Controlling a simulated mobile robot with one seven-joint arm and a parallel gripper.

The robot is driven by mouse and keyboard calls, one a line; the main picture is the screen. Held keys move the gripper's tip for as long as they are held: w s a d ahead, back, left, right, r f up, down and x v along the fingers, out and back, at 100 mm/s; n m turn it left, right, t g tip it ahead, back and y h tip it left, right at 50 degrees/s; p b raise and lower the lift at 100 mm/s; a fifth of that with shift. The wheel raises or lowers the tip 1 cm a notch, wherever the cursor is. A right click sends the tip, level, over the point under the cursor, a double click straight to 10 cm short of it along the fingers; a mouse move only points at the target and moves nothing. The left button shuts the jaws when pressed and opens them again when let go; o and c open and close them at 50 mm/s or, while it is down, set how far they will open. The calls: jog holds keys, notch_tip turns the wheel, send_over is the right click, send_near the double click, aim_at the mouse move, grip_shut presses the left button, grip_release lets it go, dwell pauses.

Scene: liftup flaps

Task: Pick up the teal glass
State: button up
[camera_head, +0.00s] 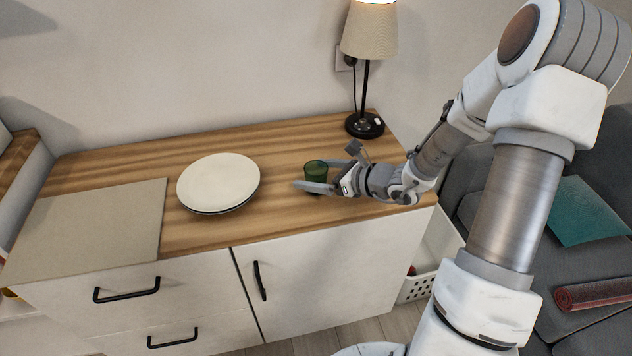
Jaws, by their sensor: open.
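The teal glass (316,171) looks dark green and stands upright on the wooden top of the white cabinet, right of the plate. My gripper (314,177) reaches in from the right, low over the top. It is open, with one finger on the near side of the glass and the other behind its right side. The near finger hides the lower front of the glass. I cannot tell whether either finger touches it.
A white plate (218,182) lies left of the glass. A beige mat (90,228) covers the left part of the cabinet top (290,228). A lamp (366,85) stands at the back right. The wood between plate and lamp is clear.

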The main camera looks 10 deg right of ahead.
jog(key=c, duration=1.5)
jog(key=shift+r, duration=0.15)
